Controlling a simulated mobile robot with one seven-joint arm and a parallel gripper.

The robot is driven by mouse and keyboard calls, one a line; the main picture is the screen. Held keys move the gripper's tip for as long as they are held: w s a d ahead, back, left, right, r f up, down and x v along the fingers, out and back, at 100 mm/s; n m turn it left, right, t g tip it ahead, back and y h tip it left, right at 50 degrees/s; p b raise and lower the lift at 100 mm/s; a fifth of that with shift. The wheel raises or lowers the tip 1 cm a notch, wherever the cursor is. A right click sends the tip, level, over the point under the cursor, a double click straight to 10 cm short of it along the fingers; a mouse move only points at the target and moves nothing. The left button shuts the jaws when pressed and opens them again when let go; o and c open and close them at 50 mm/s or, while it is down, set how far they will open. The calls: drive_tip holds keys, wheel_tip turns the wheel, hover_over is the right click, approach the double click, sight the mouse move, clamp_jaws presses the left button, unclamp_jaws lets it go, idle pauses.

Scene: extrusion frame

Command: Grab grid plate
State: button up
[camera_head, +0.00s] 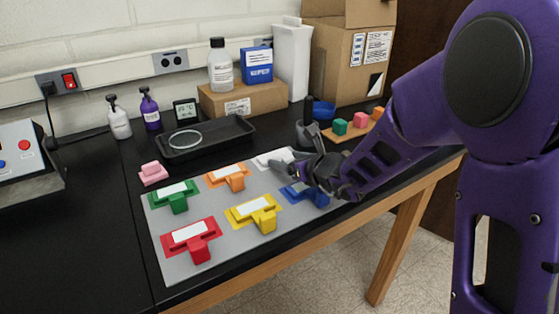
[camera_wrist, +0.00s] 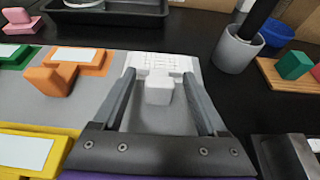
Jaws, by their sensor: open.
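The grid plate looks to be the white piece (camera_wrist: 160,62) with a fine raised pattern, lying at the far edge of the grey mat (camera_head: 160,252). Its white block-shaped handle (camera_wrist: 158,90) stands up toward me. In the head view the white piece (camera_head: 272,158) is partly hidden by my gripper (camera_head: 297,165). In the wrist view my gripper (camera_wrist: 158,76) is open, with one finger on each side of the handle and gaps between. I cannot tell whether the fingers are level with the handle or above it.
Orange (camera_head: 228,177), blue (camera_head: 305,194), yellow (camera_head: 253,212), green (camera_head: 174,195) and red (camera_head: 191,240) handled pieces lie around on the mat. A grey cup (camera_wrist: 238,50) with a dark rod stands to the right. A black tray (camera_head: 205,138) lies behind.

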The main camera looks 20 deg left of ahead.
drive_tip(key=c, duration=1.2)
drive_tip(key=shift+r, duration=0.15)
